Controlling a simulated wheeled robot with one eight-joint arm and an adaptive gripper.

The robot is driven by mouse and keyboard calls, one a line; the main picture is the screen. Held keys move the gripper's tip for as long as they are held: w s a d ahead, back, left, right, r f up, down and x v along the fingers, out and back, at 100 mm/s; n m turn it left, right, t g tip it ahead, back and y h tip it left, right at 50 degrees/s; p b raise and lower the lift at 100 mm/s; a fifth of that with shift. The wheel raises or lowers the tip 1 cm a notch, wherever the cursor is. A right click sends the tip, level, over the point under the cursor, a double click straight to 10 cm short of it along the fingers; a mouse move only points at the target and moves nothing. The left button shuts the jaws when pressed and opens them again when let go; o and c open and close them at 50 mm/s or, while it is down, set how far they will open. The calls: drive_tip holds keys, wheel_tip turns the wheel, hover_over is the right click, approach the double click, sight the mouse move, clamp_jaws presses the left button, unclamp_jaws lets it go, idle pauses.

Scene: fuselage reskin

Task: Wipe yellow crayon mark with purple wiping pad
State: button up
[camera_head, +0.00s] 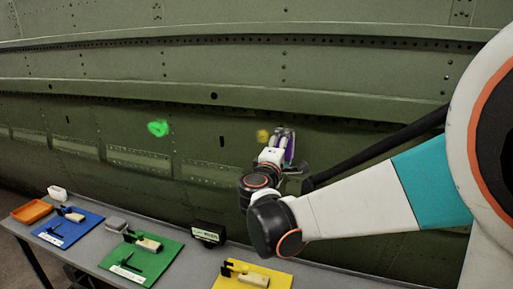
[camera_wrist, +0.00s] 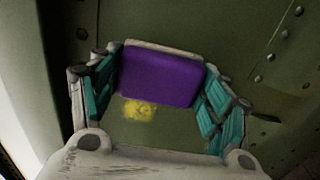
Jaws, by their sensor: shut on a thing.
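The yellow crayon mark (camera_head: 263,135) is a small smudge on the green fuselage skin, just left of my gripper (camera_head: 283,145) in the head view. In the wrist view the yellow mark (camera_wrist: 139,109) lies just below the purple wiping pad (camera_wrist: 160,75), between my gripper's (camera_wrist: 160,85) teal-lined fingers. The gripper is shut on the pad, which spans between the fingertips. In the head view only a thin purple edge of the pad (camera_head: 290,148) shows at the gripper's right side. I cannot tell whether the pad touches the skin.
A green scribble (camera_head: 158,128) is on the skin to the left. Below, a grey table (camera_head: 190,262) carries blue (camera_head: 68,228), green (camera_head: 140,260) and yellow (camera_head: 250,277) mats with tools, an orange tray (camera_head: 32,211) and a black box (camera_head: 208,233). Raised ribs cross the fuselage above the mark.

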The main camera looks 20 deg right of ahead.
sight(255, 140)
drive_tip(key=shift+s+d, duration=0.3)
drive_tip(key=shift+d, duration=0.1)
drive_tip(key=shift+w+a+b, duration=0.2)
drive_tip(key=shift+w+a, duration=0.9)
drive_tip(key=shift+a, duration=0.35)
drive_tip(key=shift+w+a+b, duration=0.15)
drive_tip(key=shift+w+a, duration=0.9)
drive_tip(key=shift+a, duration=0.4)
drive_tip(key=shift+w+a+b, duration=0.2)
drive_tip(key=shift+w+a, duration=0.9)
drive_tip(key=shift+a, duration=0.35)
drive_tip(key=shift+v, duration=3)
